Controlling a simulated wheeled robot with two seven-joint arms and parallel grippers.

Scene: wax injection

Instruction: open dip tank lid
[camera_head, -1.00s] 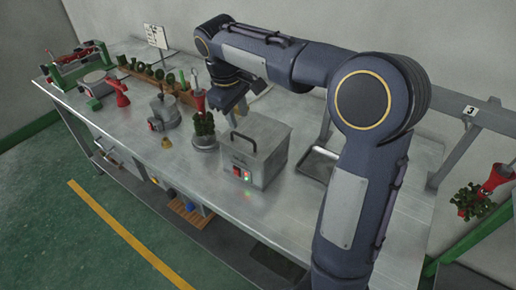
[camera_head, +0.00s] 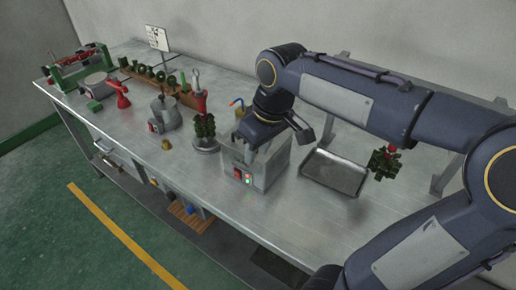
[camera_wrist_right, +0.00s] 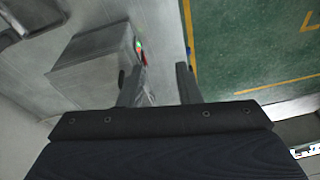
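The dip tank (camera_head: 278,170) is a grey metal box on the bench, with a red switch and a lit green light on its front. Its lid is mostly hidden under my right gripper (camera_head: 276,143); I cannot see the handle or tell whether the lid is raised. The right gripper is over the tank top with its fingers spread. In the right wrist view the two fingers (camera_wrist_right: 158,84) stand apart with nothing visibly held, and the tank (camera_wrist_right: 95,60) lies beyond and left of them. My left gripper is not in view.
A green wax tree (camera_head: 205,126) on a round base stands just left of the tank. A shallow metal tray (camera_head: 335,174) lies to its right, and another green tree (camera_head: 383,163) hangs beyond that. A lidded pot (camera_head: 165,113) stands further left. The bench front edge is clear.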

